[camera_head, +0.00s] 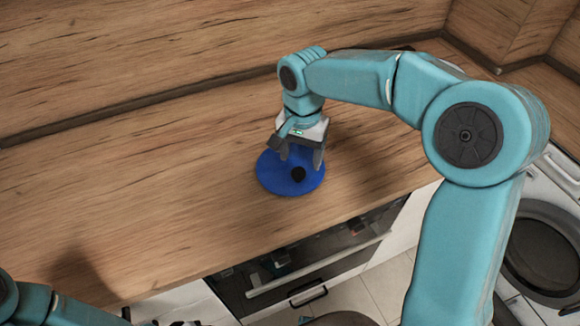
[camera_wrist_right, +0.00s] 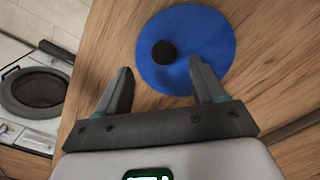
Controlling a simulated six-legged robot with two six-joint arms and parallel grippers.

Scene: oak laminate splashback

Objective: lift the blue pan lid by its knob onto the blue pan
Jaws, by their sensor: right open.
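The blue pan lid (camera_head: 272,178) is a flat round blue disc lying on the wooden worktop, with a black round knob (camera_head: 298,174) on top. It also shows in the right wrist view (camera_wrist_right: 210,35), with the knob (camera_wrist_right: 164,51) left of its middle. My right gripper (camera_head: 300,157) is open and empty, pointing down over the lid. In the right wrist view its fingers (camera_wrist_right: 160,66) stand apart, with the knob in line with the gap, just beyond the tips. I cannot see the blue pan in either view. My left gripper is not clearly visible.
The wooden worktop (camera_head: 150,190) is bare left of the lid. A wooden splashback (camera_head: 150,50) runs behind it. An oven front (camera_head: 300,265) lies below the front edge, and a washing machine (camera_head: 545,255) stands at the right. My right arm hides the worktop's right part.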

